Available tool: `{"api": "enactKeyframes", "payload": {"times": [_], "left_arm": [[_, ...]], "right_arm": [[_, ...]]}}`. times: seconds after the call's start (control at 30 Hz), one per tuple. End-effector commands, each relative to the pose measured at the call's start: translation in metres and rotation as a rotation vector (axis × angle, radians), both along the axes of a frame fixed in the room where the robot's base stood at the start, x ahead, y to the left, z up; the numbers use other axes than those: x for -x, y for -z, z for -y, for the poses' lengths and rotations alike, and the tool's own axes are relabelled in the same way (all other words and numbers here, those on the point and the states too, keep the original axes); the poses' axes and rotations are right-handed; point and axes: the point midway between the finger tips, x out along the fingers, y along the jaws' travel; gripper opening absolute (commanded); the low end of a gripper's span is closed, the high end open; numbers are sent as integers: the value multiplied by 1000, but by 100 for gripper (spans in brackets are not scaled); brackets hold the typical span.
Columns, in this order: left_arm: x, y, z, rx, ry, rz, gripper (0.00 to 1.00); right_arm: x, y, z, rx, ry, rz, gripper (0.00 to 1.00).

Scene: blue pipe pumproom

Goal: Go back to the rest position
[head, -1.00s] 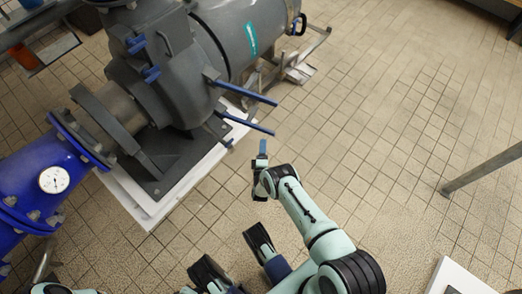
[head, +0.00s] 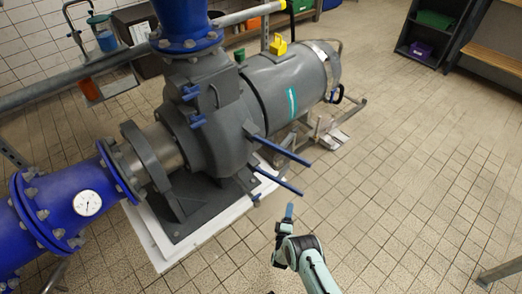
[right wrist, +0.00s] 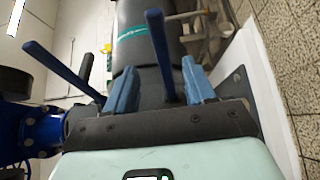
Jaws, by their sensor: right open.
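My right gripper (head: 288,213) is in the lower middle of the head view, above the tiled floor and just in front of the pump's blue levers. In the right wrist view its two blue fingers (right wrist: 160,85) stand apart, and it is open. A blue lever (right wrist: 159,50) shows beyond and between the fingers in that view; I see no grip on it. In the head view the lower lever (head: 276,181) ends close to the fingertips, and the gap in depth is hard to judge. My left gripper is not in view.
The grey pump (head: 215,125) stands on a white plinth (head: 150,236) at the left. A blue pipe with a gauge (head: 88,203) joins it. Tiled floor (head: 420,150) is open at the right. A dark shelf (head: 432,32) and a bench stand at the back right.

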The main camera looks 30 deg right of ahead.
Motion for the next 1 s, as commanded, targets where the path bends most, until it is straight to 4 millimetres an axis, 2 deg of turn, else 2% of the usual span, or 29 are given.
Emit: {"api": "enactKeyframes", "payload": {"times": [0.17,0.27,0.37,0.43,0.53,0.67,0.7,0.83,1.0], "left_arm": [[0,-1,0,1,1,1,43],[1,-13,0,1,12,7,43],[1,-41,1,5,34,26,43],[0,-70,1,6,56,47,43],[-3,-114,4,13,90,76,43],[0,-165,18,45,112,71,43],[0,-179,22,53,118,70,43],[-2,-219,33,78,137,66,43],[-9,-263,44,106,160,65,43]], "right_arm": [[1,-1,0,-9,-2,-2,54],[7,-5,1,-86,-14,-13,54],[24,-18,1,-277,-30,-40,54],[43,-35,-3,-467,-22,-66,54],[81,-61,-17,-778,43,-115,54],[141,-97,-65,-1167,203,-214,54],[162,-111,-82,-1276,270,-248,54],[229,-163,-132,-1558,515,-356,54],[303,-240,-184,-1767,837,-484,54]]}}
